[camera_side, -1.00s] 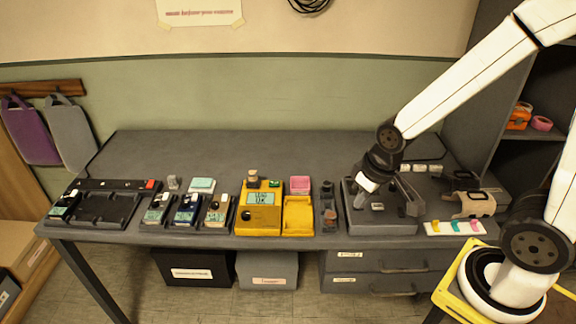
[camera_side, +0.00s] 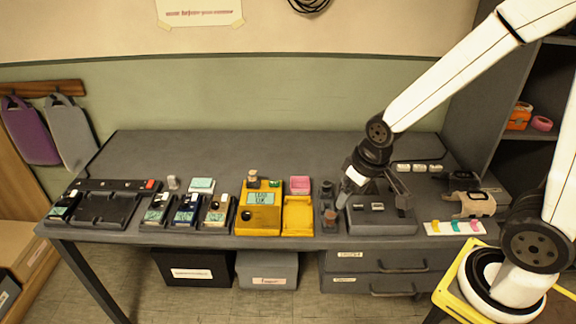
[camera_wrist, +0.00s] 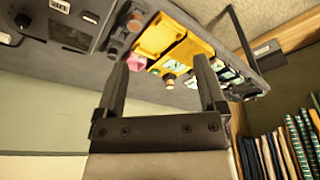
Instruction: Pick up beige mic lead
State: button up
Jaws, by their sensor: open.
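A small beige-topped piece (camera_side: 253,176) stands at the back of the yellow tester (camera_side: 258,222); I cannot tell for sure that it is the beige mic lead. It also shows as a short tan cylinder in the wrist view (camera_wrist: 169,80), between my fingers in the picture but farther off. A larger beige strap-like piece (camera_side: 472,204) lies at the table's right end. My gripper (camera_wrist: 160,70) is open and empty, its fingers spread wide. In the side view it hangs over the dark block right of the yellow tray, apart from the beige-topped piece.
Several small devices with screens (camera_side: 187,211) stand in a row left of the tester. A pink block (camera_side: 300,185) sits behind the open yellow tray (camera_side: 298,220). Dark round holders (camera_side: 329,214) stand close beside my gripper. The table's back (camera_side: 260,150) is clear.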

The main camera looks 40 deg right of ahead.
jog(key=w+f, duration=0.2)
jog(key=w, duration=1.5)
jog(key=t, duration=0.2)
send_near(253, 173)
jog(key=f, duration=0.1)
jog(key=shift+w+a+f+m, duration=0.15)
jog(key=shift+w+f+m, duration=0.15)
jog(key=shift+w+f, duration=0.25)
jog(key=shift+w, duration=0.1)
jog(key=shift+x, duration=1.2)
jog(key=shift+x, duration=2.55)
grip_shut()
